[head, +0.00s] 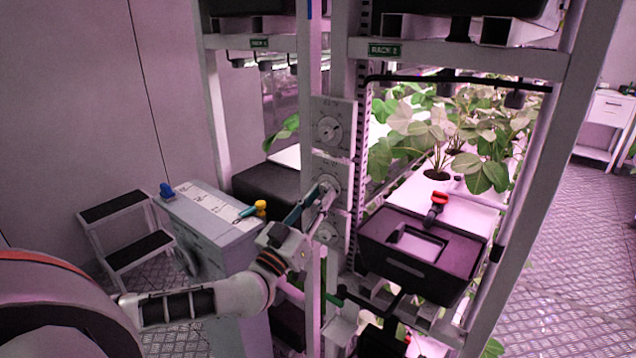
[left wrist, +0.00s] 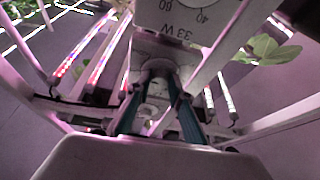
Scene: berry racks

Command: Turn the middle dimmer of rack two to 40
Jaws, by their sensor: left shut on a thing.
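Three dimmer plates sit one above another on the front post of rack two, under a green sign (head: 385,50) that appears to read RACK 2. The upper dimmer (head: 329,129) and lower dimmer (head: 326,232) are free. My left gripper (head: 322,194) is at the middle dimmer (head: 331,168), shut on its knob. In the left wrist view, my left gripper (left wrist: 155,90) has both fingers around the pale knob, and its setting cannot be read. Above it an upside-down plate shows 33 W and part of another dial (left wrist: 190,10). My right gripper is not in view.
A black box (head: 420,255) with a red-topped fitting stands right of the post. Leafy plants (head: 450,130) grow on the rack behind. A grey cabinet (head: 215,225) and step stool (head: 125,235) stand left. The floor at right is open.

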